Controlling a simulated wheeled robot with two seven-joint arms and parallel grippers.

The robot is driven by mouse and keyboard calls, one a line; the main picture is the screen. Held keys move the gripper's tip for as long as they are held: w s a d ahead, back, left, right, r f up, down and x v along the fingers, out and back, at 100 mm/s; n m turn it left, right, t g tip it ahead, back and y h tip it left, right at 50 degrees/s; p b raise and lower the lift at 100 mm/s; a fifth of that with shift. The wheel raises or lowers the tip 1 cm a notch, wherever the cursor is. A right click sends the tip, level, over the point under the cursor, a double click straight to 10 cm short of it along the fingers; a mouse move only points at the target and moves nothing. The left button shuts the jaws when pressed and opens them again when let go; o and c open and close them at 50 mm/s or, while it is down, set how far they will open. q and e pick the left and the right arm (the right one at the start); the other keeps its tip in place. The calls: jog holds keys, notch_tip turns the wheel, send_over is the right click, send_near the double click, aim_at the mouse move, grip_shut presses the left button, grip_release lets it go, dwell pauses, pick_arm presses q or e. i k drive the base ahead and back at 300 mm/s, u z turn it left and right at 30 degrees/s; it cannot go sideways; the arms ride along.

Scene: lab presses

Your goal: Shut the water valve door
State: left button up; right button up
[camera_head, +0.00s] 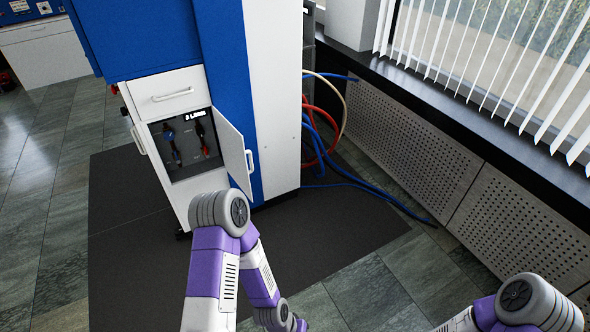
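The water valve door (233,152) is a small white door on the front of the blue and white press cabinet. It stands open, swung out to the right of its compartment, with a handle (249,161) near its free edge. Inside the dark compartment (184,168) are valves with blue (169,136) and red (205,151) parts. My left arm rises from the bottom, bends in front of the cabinet and folds back down, below the door. Part of my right arm shows at the bottom right. Neither gripper is in view.
A drawer (166,96) sits above the compartment, and another handle (137,140) shows at its left. Red, blue and white hoses (322,140) run along the cabinet's right side to the floor. A perforated wall panel (400,150) stands at right. The dark mat (325,235) before the cabinet has free room.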

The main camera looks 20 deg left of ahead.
aim_at(231, 143)
jog(key=z, duration=0.55)
jog(key=i, duration=0.5)
jog(key=u, duration=0.65)
jog(key=i, duration=1.75)
jog(key=u, duration=1.85)
jog(key=i, duration=0.65)
jog(key=u, duration=0.7)
